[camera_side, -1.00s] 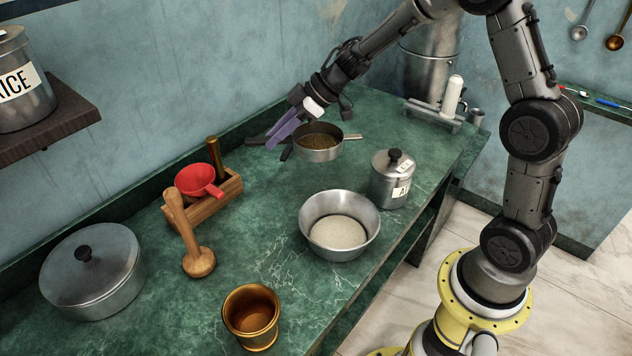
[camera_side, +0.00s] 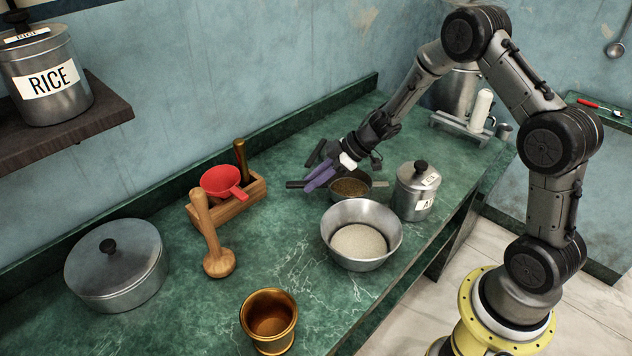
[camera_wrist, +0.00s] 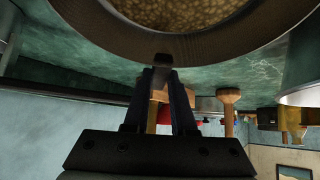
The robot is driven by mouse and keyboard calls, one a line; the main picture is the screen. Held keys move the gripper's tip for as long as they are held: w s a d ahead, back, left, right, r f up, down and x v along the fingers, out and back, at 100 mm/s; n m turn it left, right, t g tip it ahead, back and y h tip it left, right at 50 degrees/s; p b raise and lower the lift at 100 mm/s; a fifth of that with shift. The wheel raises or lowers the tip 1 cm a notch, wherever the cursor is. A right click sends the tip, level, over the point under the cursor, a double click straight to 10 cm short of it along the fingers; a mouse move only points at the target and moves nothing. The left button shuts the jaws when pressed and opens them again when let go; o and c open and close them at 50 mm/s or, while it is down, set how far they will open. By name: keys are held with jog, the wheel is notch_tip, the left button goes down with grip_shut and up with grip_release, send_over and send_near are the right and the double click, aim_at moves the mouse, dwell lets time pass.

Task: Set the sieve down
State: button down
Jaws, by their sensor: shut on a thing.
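The sieve (camera_side: 350,187) is a round, shallow metal pan with a brown, speckled inside. It is behind the pale-filled metal bowl (camera_side: 333,250), left of the lidded canister. My gripper (camera_side: 318,178), with purple fingers, is shut on the sieve's handle at its left side. In the wrist view the sieve (camera_wrist: 165,44) fills the top of the picture, its handle between the fingertips (camera_wrist: 163,72). The sieve looks about level and low over the green counter. I cannot tell whether its base touches the counter.
A labelled canister (camera_side: 415,192) stands close right of the sieve. A wooden block holding a red funnel (camera_side: 222,182), a wooden pestle (camera_side: 212,235), a brass mortar (camera_side: 268,320) and a lidded pot (camera_side: 115,268) stand left and in front. Counter left of the bowl is clear.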

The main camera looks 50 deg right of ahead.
jog(key=shift+d+f, duration=0.35)
jog(key=shift+d, duration=0.1)
jog(key=shift+f, duration=0.25)
jog(key=shift+f, duration=0.15)
jog(key=c, duration=0.7)
grip_release()
jog(key=shift+c, duration=0.2)
